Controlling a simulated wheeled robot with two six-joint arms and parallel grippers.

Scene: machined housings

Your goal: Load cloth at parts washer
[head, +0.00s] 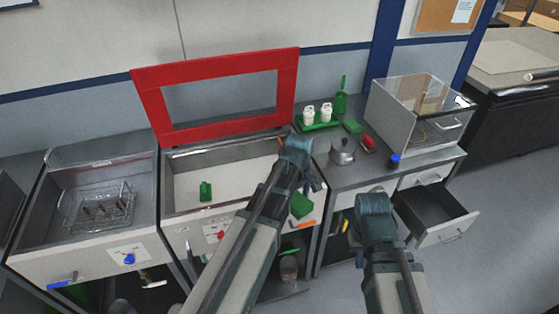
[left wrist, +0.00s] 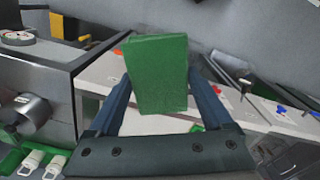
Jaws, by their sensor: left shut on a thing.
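The parts washer is a steel-sided basin (head: 238,180) with a pale floor and a raised red lid frame (head: 150,103). A small green item (head: 205,191) sits in the basin. My left gripper (head: 312,188) is shut on a green block-like folded cloth (head: 302,206), in front of the washer's right end. In the left wrist view the cloth (left wrist: 157,75) stands between both fingers of the left gripper (left wrist: 160,108). My right gripper (head: 357,243) points down in front of the right counter; its fingertips are not clear.
The right counter holds a green tray (head: 320,126) with white bottles, another green block (head: 352,125), a kettle-like metal pot (head: 342,152), a red item (head: 368,143) and a clear box (head: 410,112). A drawer (head: 437,213) stands open. A wire basket (head: 100,207) sits in the left sink.

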